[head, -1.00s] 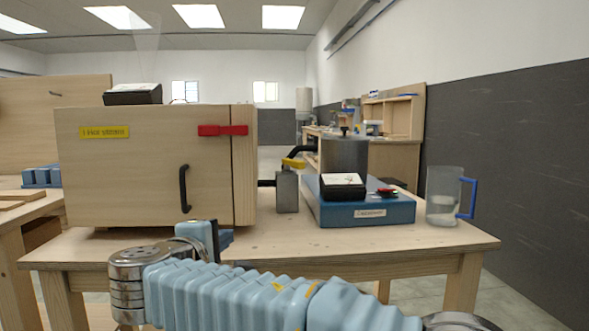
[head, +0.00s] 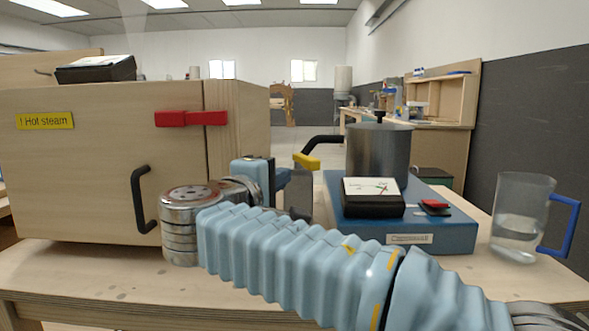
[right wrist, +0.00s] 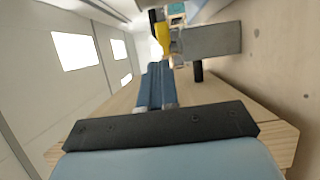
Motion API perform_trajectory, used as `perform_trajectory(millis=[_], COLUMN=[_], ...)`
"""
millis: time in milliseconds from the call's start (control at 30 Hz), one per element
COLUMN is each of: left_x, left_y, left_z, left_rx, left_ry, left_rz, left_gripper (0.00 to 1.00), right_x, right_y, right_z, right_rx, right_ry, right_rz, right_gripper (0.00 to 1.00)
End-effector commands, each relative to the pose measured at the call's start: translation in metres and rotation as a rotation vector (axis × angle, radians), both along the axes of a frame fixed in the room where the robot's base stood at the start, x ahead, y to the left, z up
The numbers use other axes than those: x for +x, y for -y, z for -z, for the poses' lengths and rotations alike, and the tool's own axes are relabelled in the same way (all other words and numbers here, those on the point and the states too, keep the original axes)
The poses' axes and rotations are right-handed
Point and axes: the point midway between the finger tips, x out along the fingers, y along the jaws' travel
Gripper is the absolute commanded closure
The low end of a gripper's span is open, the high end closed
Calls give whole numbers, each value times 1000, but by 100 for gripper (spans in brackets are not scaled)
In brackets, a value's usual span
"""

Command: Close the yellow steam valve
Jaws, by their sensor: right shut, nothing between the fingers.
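The yellow steam valve lever (head: 306,161) sits at the end of the black hose (head: 322,140), above a grey metal block (head: 298,195) between the wooden steam box and the boiler. In the right wrist view the yellow lever (right wrist: 162,36) is just beyond my fingertips, beside the grey block (right wrist: 210,40). My right gripper (head: 283,178) is shut and empty, in front of the box's right side and just left of the lever. In the right wrist view its blue fingers (right wrist: 155,85) lie together and point towards the lever. I cannot tell whether they touch it. My left gripper is out of view.
The wooden steam box (head: 100,170) has a black handle (head: 141,200) and a red latch (head: 190,118). A clear jug (head: 520,215) stands at the table's right.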

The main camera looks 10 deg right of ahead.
Motion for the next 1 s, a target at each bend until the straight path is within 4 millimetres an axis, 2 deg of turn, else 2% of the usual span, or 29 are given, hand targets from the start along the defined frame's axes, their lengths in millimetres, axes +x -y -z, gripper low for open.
perform_trajectory(millis=[300,500,1000], left_x=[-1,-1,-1], left_y=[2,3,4], left_z=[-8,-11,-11], left_rx=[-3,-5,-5], left_ry=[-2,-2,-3], left_rz=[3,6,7], left_gripper=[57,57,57], right_x=[44,64,70], right_y=[36,52,56], right_z=[-1,-1,0], right_rx=[-1,0,0], right_ry=[-1,-1,0], right_rz=[5,3,0], right_gripper=[100,100,100])
